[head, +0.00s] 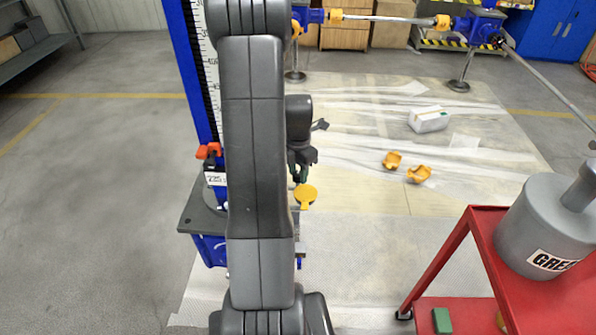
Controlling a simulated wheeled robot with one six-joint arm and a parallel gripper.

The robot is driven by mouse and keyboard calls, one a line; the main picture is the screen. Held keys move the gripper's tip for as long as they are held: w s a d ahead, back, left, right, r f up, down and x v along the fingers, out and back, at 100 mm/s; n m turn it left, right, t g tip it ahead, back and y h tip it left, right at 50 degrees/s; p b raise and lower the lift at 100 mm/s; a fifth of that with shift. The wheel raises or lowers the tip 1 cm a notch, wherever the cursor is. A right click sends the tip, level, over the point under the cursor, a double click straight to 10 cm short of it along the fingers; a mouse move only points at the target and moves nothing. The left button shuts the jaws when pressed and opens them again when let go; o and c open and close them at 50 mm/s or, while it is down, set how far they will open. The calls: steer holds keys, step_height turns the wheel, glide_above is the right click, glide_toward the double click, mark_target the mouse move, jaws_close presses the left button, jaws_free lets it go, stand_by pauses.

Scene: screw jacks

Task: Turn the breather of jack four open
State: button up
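A near jack with a tall blue column and a white ruler scale (207,65) stands at left, partly behind my arm. Its grey plate (196,212) and blue lower body (210,250) show beside the arm. Two more blue jack housings stand at the back, one at the back middle (312,15) and one at the back right (478,28). No jack number is readable, and I cannot make out a breather for certain. My gripper (299,177) points down just right of my arm, above or beside a round yellow piece with a tab (305,196). Whether they touch is unclear.
A red cart (487,235) at right carries a grey grease can (540,228) and a green block (441,320). Yellow pieces (405,167) and a white box (428,119) lie on the sheeted floor. Shafts (385,18) link the back jacks. Floor at left is clear.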

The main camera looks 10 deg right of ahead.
mark_target(298, 174)
steer(key=shift+o, duration=1.3)
step_height(298, 174, up, 14)
steer(key=p, duration=0.1)
steer(key=shift+f, duration=0.1)
step_height(298, 174, down, 14)
steer(key=shift+r+b, duration=0.1)
steer(key=shift+b, duration=0.45)
